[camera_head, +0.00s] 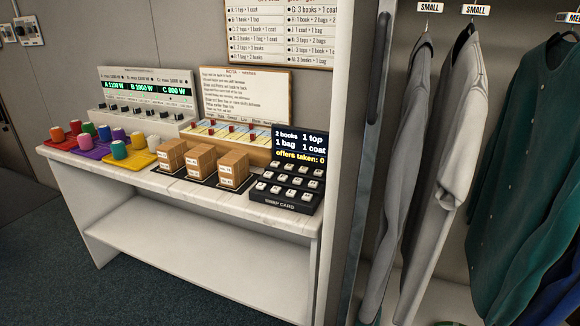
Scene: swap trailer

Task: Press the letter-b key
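A black keypad device (283,207) marked "SWAP CARD" stands at the right end of the table. It has several rows of small pale keys (277,190). Their letters are too small to read, so I cannot tell which one is the letter-b key. Above the keys, its dark display (300,146) reads "2 books 1 top", "1 bag 1 coat" and "offers taken: 0". Neither of my grippers shows in the head view.
The white table (140,176) also holds cardboard boxes (201,161), coloured spools on trays (88,151), a knob panel (147,92) and a note board (245,93). Clothes (450,150) hang in a wardrobe at right. A white partition (345,150) stands beside the keypad. Carpet (150,290) in front is clear.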

